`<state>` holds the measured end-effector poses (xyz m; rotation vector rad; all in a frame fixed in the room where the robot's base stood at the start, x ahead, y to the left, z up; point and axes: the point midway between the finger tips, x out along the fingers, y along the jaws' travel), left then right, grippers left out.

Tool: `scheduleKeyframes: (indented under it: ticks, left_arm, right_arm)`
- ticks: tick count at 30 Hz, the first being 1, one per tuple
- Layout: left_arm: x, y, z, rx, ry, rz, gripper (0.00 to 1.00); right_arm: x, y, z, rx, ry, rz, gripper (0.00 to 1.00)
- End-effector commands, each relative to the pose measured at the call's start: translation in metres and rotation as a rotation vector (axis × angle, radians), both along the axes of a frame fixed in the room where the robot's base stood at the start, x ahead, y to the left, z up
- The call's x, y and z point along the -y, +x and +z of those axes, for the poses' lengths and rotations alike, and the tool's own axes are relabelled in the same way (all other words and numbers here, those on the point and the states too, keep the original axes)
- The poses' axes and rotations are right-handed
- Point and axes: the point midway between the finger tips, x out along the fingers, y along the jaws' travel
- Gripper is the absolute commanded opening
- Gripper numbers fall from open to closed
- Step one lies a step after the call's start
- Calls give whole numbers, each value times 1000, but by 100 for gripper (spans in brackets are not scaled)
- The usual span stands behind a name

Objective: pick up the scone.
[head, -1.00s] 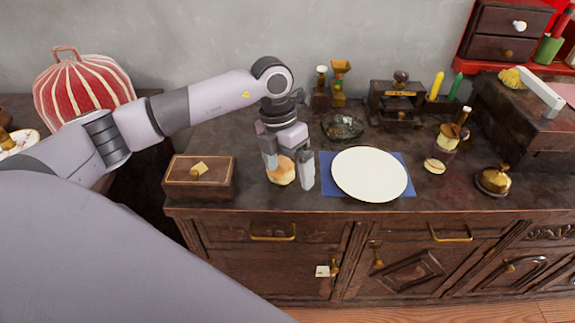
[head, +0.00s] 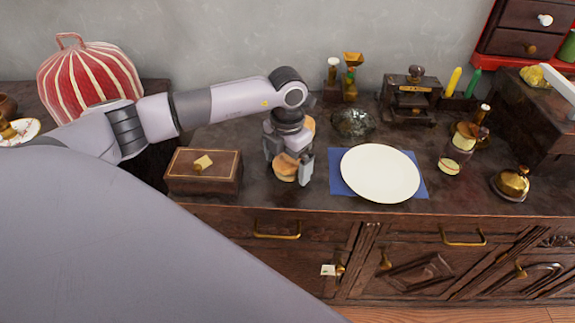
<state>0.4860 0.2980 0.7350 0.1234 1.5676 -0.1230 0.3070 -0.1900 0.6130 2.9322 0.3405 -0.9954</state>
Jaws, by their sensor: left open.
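The scone (head: 285,172), round and golden-brown, sits on the dark countertop between the wooden box and the blue mat. My left gripper (head: 289,166) is over it, pointing down, with its fingers apart on either side of the scone. The fingers hide part of it; I cannot tell whether they touch it. My right gripper is not in view.
A lidded wooden box (head: 204,184) stands left of the scone. A white plate (head: 380,174) on a blue mat (head: 338,184) is to the right. A dark glass dish (head: 353,122) is behind. A tan rounded thing (head: 310,124) is partly hidden behind my gripper.

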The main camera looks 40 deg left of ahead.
Motion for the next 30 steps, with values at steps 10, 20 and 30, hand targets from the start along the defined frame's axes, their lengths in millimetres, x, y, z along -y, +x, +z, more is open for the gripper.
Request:
scheduleKeyframes:
  ticks: [10,20,30]
  left_arm:
    - [0,0,0,0,0,0,39]
    - [0,1,4,2,0,0,39]
    - [0,2,55,7,-1,0,39]
  right_arm:
    - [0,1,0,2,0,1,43]
    - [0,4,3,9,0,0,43]
    - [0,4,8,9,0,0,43]
